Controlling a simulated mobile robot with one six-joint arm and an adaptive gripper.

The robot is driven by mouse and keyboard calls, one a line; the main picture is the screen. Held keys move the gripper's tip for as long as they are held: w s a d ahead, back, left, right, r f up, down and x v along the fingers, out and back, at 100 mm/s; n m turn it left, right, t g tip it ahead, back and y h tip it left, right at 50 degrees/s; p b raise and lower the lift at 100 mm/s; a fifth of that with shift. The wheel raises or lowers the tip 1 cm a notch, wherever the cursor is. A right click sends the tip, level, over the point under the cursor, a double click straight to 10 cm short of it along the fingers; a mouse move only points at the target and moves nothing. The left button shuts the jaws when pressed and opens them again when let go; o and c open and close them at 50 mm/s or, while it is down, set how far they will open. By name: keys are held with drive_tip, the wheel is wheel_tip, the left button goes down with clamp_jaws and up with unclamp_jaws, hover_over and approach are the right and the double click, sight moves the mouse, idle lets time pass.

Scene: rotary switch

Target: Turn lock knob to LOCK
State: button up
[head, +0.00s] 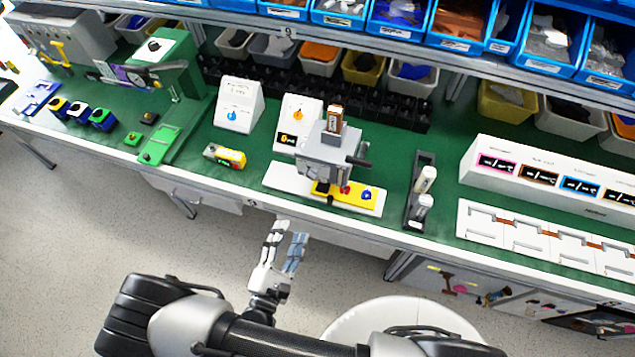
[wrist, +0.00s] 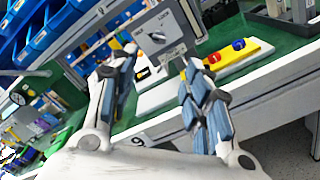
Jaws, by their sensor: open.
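A grey box-shaped fixture (head: 318,158) stands on a white base at the bench's front edge. In the head view the knob face is not clear. My gripper (head: 286,236) is open and empty, in front of and below the bench edge, apart from the fixture. In the wrist view its two fingers (wrist: 160,68) spread below the knob face, with nothing between them.
A yellow plate (head: 349,191) with red and blue knobs lies at the fixture's foot. White panels with a blue knob (head: 232,116) and an orange knob (head: 298,115) stand behind left. A grey holder (head: 415,205) stands right.

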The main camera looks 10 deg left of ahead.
sight(311, 178)
drive_tip(key=w, duration=1.1)
drive_tip(key=w+d, duration=0.1)
drive_tip(key=w, duration=0.5)
drive_tip(key=shift+w+d+b, duration=0.1)
drive_tip(key=shift+w+b, duration=0.15)
drive_tip(key=shift+b, duration=0.1)
drive_tip(key=shift+c, duration=0.5)
drive_tip(key=c, duration=1)
